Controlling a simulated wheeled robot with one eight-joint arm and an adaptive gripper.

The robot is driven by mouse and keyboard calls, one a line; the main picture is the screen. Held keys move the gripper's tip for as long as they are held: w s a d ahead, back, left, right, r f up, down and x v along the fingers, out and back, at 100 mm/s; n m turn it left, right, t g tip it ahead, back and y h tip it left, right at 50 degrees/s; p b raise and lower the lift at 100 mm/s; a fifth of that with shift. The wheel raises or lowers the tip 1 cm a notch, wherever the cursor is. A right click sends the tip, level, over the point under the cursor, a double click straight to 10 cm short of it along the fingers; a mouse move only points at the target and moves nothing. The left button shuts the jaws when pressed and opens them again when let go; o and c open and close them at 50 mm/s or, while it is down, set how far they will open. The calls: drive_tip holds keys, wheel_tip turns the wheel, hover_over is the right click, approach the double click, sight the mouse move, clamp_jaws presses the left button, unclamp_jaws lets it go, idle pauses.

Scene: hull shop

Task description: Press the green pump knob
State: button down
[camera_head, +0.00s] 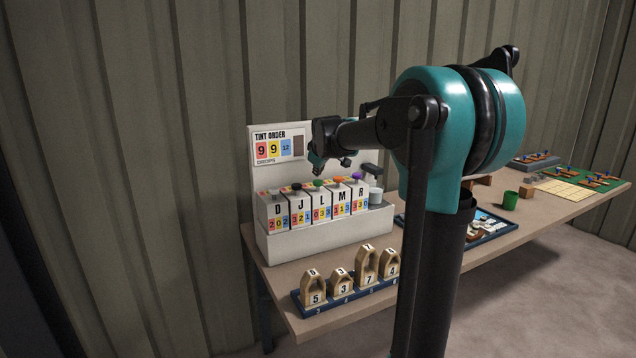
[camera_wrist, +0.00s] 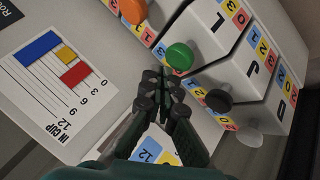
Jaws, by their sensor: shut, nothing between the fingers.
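The green pump knob (camera_head: 318,183) sits on top of the pump row, near the middle. My gripper (camera_head: 317,170) hangs above the row, tip pointing down, close over the green knob in the head view. In the wrist view my gripper (camera_wrist: 160,92) is shut and empty. No contact with a knob is visible.
The white pump stand (camera_head: 310,239) has a tint order board (camera_head: 261,135) behind it. An in-cup chart (camera_wrist: 55,75) lies left of the fingers in the wrist view. Numbered wooden blocks (camera_head: 341,282) stand in front. A green cup (camera_head: 510,200) is farther right on the table.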

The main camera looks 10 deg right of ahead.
sight(318, 181)
drive_tip(key=shift+f, duration=0.15)
drive_tip(key=shift+f, duration=0.3)
drive_tip(key=shift+f, duration=0.85)
idle(1.4)
drive_tip(key=shift+r, duration=1.3)
drive_tip(key=shift+r, duration=2.5)
